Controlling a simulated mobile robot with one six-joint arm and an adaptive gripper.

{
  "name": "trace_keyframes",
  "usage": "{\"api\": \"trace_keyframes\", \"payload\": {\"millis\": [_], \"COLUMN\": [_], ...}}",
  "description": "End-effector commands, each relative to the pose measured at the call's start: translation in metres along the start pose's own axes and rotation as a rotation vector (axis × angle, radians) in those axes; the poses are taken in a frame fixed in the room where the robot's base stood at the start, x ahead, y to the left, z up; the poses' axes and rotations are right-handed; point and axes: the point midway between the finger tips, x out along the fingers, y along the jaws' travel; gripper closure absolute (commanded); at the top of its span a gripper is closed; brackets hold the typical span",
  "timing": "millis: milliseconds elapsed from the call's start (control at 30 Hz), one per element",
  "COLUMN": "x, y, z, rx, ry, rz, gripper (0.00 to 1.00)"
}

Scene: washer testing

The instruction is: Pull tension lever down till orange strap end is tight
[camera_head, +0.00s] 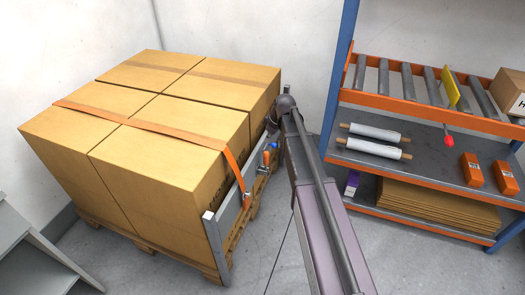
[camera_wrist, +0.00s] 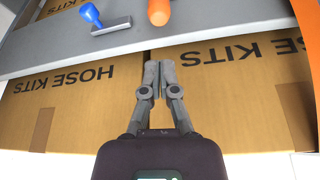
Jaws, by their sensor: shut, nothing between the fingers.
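The orange strap (camera_head: 150,126) runs over the boxes and down to the grey side rail (camera_head: 215,240). It also shows at the right edge of the wrist view (camera_wrist: 306,25). An orange rounded handle, seemingly the tension lever (camera_head: 266,158), is by the rail; its end shows at the top of the wrist view (camera_wrist: 159,11). A blue knob (camera_wrist: 91,14) with a small metal plate is left of it. My gripper (camera_wrist: 157,78) is shut and empty, below the handle and apart from it in the picture, before the boxes. The strap's loose end cannot be told clearly.
Large cardboard boxes (camera_head: 150,175) stand on a wooden pallet (camera_head: 150,246). A shelf rack (camera_head: 415,110) with rollers, white rolls and orange boxes stands to the right. Bare floor (camera_head: 275,235) lies between pallet and rack. A grey unit (camera_head: 40,255) is at lower left.

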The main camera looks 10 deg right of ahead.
Motion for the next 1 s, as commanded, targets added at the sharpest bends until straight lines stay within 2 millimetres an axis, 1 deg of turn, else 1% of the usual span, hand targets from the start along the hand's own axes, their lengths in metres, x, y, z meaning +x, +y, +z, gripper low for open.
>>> {"api": "trace_keyframes", "payload": {"millis": [167, 367, 1000], "x": [0.004, 0.016, 0.067], "y": [0.0, 0.0, 0.0], "z": [0.0, 0.001, 0.001], "rx": [0.0, 0.0, 0.0], "ry": [0.0, 0.0, -0.001], "rz": [0.0, 0.0, 0.0], "gripper": [1.0, 1.0, 1.0]}}
